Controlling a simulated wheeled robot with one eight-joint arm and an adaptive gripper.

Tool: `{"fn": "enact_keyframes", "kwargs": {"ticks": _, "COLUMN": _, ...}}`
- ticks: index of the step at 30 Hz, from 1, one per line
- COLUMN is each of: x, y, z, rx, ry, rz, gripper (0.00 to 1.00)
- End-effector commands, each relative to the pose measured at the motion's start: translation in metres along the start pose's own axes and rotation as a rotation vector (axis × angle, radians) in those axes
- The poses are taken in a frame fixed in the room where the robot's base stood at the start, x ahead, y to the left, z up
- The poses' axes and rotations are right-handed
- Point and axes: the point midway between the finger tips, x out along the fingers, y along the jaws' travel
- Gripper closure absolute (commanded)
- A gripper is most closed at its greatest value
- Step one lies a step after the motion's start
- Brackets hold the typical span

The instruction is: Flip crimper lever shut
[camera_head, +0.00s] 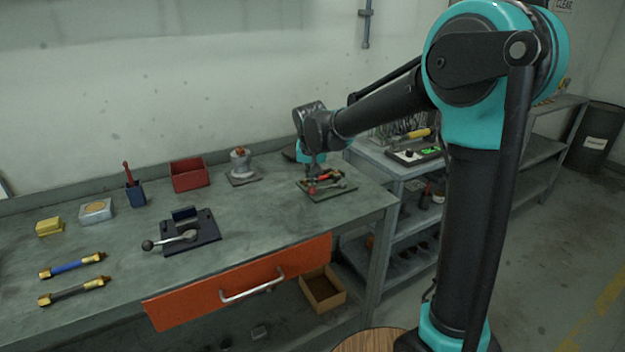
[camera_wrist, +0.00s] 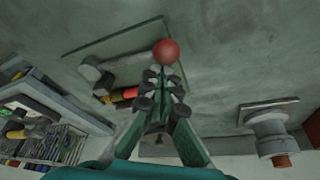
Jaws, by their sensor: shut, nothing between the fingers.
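A dark plate (camera_head: 203,236) on the bench carries an upright block and a grey lever (camera_head: 178,239) with a black ball knob (camera_head: 147,245) at its left end. In the wrist view my gripper (camera_wrist: 164,72) is shut and empty. A red ball (camera_wrist: 166,52) shows just past the fingertips; I cannot tell whether they touch.
A red bin (camera_head: 189,175), a blue holder (camera_head: 136,194) and a grey fitting (camera_head: 241,166) stand along the back. Blue (camera_head: 72,266) and dark (camera_head: 73,291) hoses lie at left. The orange drawer (camera_head: 240,281) is below the front edge. Bare bench separates plate and mat.

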Motion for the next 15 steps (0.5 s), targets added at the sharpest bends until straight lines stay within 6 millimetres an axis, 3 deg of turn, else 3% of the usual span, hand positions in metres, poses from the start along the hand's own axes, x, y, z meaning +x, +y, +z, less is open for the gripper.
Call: {"fn": "enact_keyframes", "kwargs": {"ticks": 15, "x": -0.0032, "y": 0.0054, "z": 0.0091, "rx": -0.091, "ry": -0.001, "rz": -0.034, "gripper": 1.0}}
